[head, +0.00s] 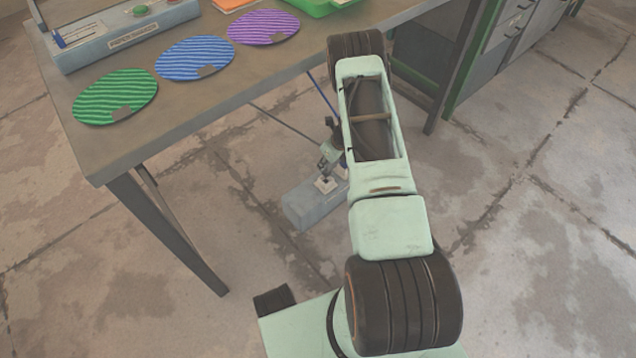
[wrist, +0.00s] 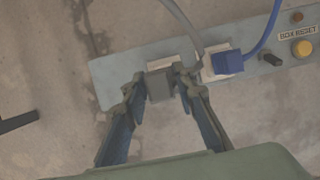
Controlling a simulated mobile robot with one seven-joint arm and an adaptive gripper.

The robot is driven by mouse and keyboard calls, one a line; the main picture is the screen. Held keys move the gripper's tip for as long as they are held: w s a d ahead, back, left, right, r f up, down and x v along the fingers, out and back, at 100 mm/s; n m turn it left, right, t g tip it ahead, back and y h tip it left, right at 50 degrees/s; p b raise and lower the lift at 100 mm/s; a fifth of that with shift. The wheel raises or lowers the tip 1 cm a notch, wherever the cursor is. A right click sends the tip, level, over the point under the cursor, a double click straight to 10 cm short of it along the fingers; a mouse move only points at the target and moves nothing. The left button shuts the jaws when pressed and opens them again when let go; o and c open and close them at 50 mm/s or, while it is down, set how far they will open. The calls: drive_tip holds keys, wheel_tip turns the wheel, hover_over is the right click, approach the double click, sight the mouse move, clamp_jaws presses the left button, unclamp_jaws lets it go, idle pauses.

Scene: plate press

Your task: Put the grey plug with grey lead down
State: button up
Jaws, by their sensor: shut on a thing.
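My gripper (wrist: 160,82) is shut on a grey plug (wrist: 160,88) in the wrist view. The plug is in front of a pale socket plate on a blue-grey box (wrist: 118,75); I cannot tell whether it touches the socket. A grey lead (wrist: 185,18) curves down towards my right finger, and its lower end is hidden there. In the head view my gripper (head: 328,160) is low beside the table, above the box (head: 305,208) on the floor, and the plug is too small to make out.
A blue plug (wrist: 228,63) with a blue lead (wrist: 262,42) sits at the right socket. A black knob (wrist: 272,59) and yellow button (wrist: 302,48) are further right. The table (head: 110,145) carries green, blue and purple discs; its leg (head: 170,235) stands left of the box.

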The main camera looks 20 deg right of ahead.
drive_tip(key=s+a+f+n, duration=0.15)
drive_tip(key=s+a, duration=0.35)
drive_tip(key=s, duration=0.8)
drive_tip(key=s+a+r+n+y, duration=0.1)
drive_tip(key=s+a+r+n, duration=0.2)
drive_tip(key=a+r, duration=0.4)
drive_tip(key=shift+g, duration=0.4)
drive_tip(key=w+f+b, duration=0.1)
drive_tip(key=w+f, duration=0.3)
drive_tip(key=w+d+f+b, duration=0.1)
drive_tip(key=w+f, duration=0.3)
drive_tip(key=w, duration=0.1)
drive_tip(key=w+f+b, duration=0.2)
drive_tip(key=w+f, duration=0.2)
drive_tip(key=w, duration=0.1)
drive_tip(key=shift+d+f, duration=0.4)
